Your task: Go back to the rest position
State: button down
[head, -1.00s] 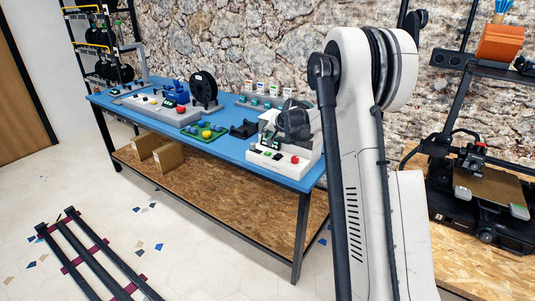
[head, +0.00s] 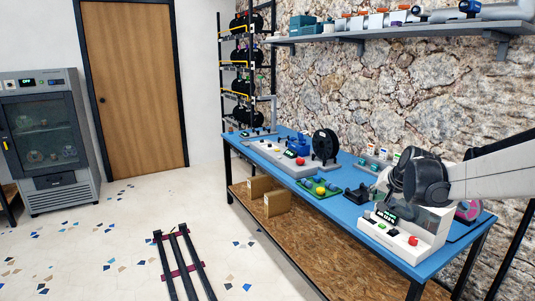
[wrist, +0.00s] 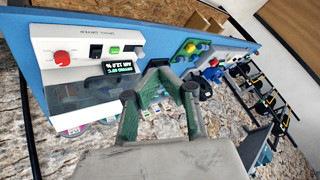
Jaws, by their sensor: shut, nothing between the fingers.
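My gripper (wrist: 160,75) shows in the wrist view, its green-padded fingers shut with nothing held. In the head view my arm reaches in from the right, and its dark wrist is above the right end of the blue table (head: 345,214). The gripper's fingers cannot be made out there. The white dryer (head: 405,234), with a lit screen and a red button, stands under and in front of the wrist. In the wrist view the dryer (wrist: 85,50) is left of the fingers. I cannot tell whether they touch.
A grey machine (head: 285,156), a black spool (head: 325,146) and a green tray (head: 319,187) stand farther left on the table. A shelf (head: 420,35) runs above. Dark rails (head: 180,262) lie on the floor.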

jog(key=s+a+r+n, duration=0.1)
jog(key=s+a+r, duration=0.15)
jog(key=s, duration=0.25)
jog(key=s+a+r, duration=0.2)
jog(key=s+a, duration=0.2)
jog(key=s, duration=0.2)
jog(key=s+a+f+n, duration=0.1)
jog(key=s+a, duration=0.1)
jog(key=s, duration=0.7)
jog(key=s+a+f+n, duration=0.2)
jog(key=s+a, duration=0.1)
jog(key=s, duration=0.6)
jog(key=s+a+f+n+g, duration=0.1)
jog(key=s+a+f, duration=0.1)
jog(key=s, duration=0.8)
jog(key=shift+a+f+n+h, duration=0.15)
jog(key=shift+a+n+h, duration=0.15)
jog(key=shift+a+h, duration=0.15)
